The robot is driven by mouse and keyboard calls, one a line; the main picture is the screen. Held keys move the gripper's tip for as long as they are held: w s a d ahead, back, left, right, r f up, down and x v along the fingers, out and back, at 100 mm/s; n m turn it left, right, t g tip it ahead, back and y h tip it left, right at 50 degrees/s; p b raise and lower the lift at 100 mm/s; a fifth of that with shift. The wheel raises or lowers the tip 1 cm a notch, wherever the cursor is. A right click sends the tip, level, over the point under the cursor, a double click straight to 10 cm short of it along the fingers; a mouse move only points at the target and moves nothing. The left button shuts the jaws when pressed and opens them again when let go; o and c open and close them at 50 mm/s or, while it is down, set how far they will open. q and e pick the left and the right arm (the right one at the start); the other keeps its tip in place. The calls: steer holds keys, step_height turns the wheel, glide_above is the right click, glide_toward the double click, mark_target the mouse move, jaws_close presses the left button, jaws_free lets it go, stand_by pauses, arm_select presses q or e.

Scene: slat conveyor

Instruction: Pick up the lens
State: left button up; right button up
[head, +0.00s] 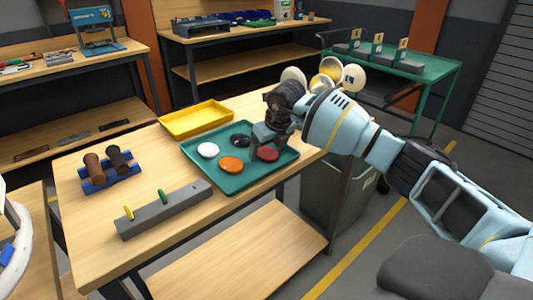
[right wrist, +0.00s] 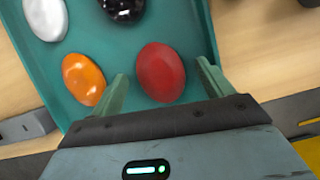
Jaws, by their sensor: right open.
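Several lens-like discs lie on a teal tray (head: 228,187). A red lens (head: 268,154) is at the tray's right side, an orange lens (head: 231,165) left of it, a white lens (head: 208,150) farther left, and a black lens (head: 240,140) behind. My right gripper (head: 266,146) is over the tray at the red lens. In the right wrist view my right gripper (right wrist: 162,76) is open, with a finger on either side of the red lens (right wrist: 160,73). I cannot tell whether the fingers touch it. The orange lens (right wrist: 84,78) lies outside the left finger. My left gripper is not in view.
A yellow tray (head: 196,119) sits behind the teal tray. A grey block (head: 165,209) with yellow and green pegs is at the front. A blue rack (head: 110,178) with brown and black cylinders stands left. A grey bin (head: 335,195) is beside the table's right edge.

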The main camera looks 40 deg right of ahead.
mark_target(268, 151)
steer(key=c, duration=1.1)
steer(key=shift+o, duration=0.2)
steer(key=shift+r, duration=0.1)
steer(key=shift+r, duration=0.45)
step_height(268, 151, up, 2)
steer(key=shift+r, duration=0.15)
steer(key=s+a, duration=0.2)
steer(key=a, duration=0.2)
steer(key=s+a+r, duration=0.1)
steer(key=s+a, duration=0.2)
steer(key=a, duration=0.2)
steer(key=s+a+b, duration=0.1)
steer(key=s+a, duration=0.2)
steer(key=a, duration=0.1)
steer(key=shift+a+r, duration=0.3)
steer(key=shift+a, duration=0.1)
